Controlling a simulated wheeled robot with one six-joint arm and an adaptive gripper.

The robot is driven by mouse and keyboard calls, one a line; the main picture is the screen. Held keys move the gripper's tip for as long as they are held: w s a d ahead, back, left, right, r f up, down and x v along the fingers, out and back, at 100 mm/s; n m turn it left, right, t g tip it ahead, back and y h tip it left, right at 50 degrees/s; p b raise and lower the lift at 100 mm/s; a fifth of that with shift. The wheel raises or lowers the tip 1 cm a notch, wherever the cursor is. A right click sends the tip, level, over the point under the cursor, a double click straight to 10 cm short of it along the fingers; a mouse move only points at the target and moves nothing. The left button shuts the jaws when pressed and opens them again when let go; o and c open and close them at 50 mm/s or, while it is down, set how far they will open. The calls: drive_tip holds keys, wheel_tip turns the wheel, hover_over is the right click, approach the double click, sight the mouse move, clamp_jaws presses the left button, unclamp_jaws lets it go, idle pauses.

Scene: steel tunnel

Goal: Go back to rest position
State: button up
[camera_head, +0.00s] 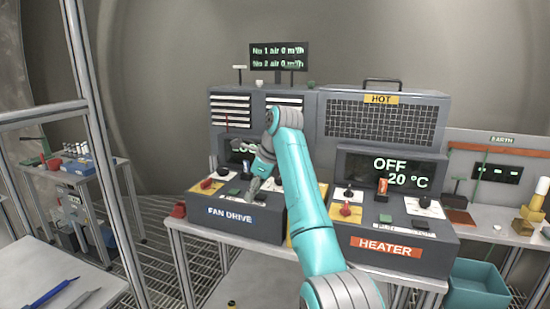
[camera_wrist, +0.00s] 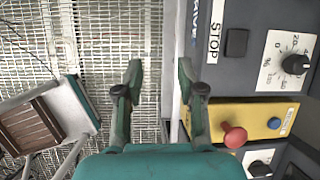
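My gripper (camera_head: 254,186) hangs over the FAN DRIVE console (camera_head: 235,216), in front of its dark display. In the wrist view my gripper (camera_wrist: 160,72) has its two fingers apart with nothing between them; floor grating shows in the gap. The right finger overlaps the console's edge in that view, beside a yellow plate (camera_wrist: 205,112) with a red knob (camera_wrist: 234,136) and a blue button (camera_wrist: 274,123). I cannot tell whether the finger touches the console. My teal arm hides part of the FAN DRIVE console and the gap toward the heater.
The HEATER console (camera_head: 400,235) stands to the right, its display reading OFF and 20 °C. A teal bin (camera_head: 478,286) is at lower right. A metal frame post (camera_head: 100,140) and a side bench (camera_head: 75,168) stand at left. Grated floor (camera_head: 170,245) lies between.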

drive_tip(key=s+d+f+n+t, duration=0.2)
drive_tip(key=d+f, duration=0.1)
drive_tip(key=f, duration=1.3)
drive_tip(key=s+d+f+n+t, duration=0.1)
drive_tip(key=s+d+f+n, duration=0.15)
drive_tip(key=f, duration=1.35)
drive_tip(key=s+d+f+n+t, duration=0.1)
drive_tip(key=s+d+f, duration=0.2)
drive_tip(key=s+f, duration=0.3)
drive_tip(key=s+d+f+n+t+h, duration=0.1)
drive_tip(key=s+d+f, duration=0.2)
drive_tip(key=s+f, duration=0.25)
drive_tip(key=s+d+f+n+t, duration=0.1)
drive_tip(key=s+d+f+n, duration=0.15)
drive_tip(key=s+f, duration=0.3)
drive_tip(key=s+d+n+t+h, duration=0.15)
drive_tip(key=s+d, duration=0.25)
drive_tip(key=s, duration=0.9)
drive_tip(key=s+d+n+t+h, duration=0.1)
drive_tip(key=s+d+n+t, duration=0.2)
drive_tip(key=s, duration=1)
drive_tip(key=s+d+r+n+t, duration=0.2)
drive_tip(key=s+r+n, duration=0.5)
drive_tip(key=s+r, duration=1.3)
drive_tip(key=shift+s+d+r+h, duration=0.4)
drive_tip(key=shift+s+d+h, duration=0.05)
drive_tip(key=shift+d, duration=0.3)
drive_tip(key=shift+n, duration=0.25)
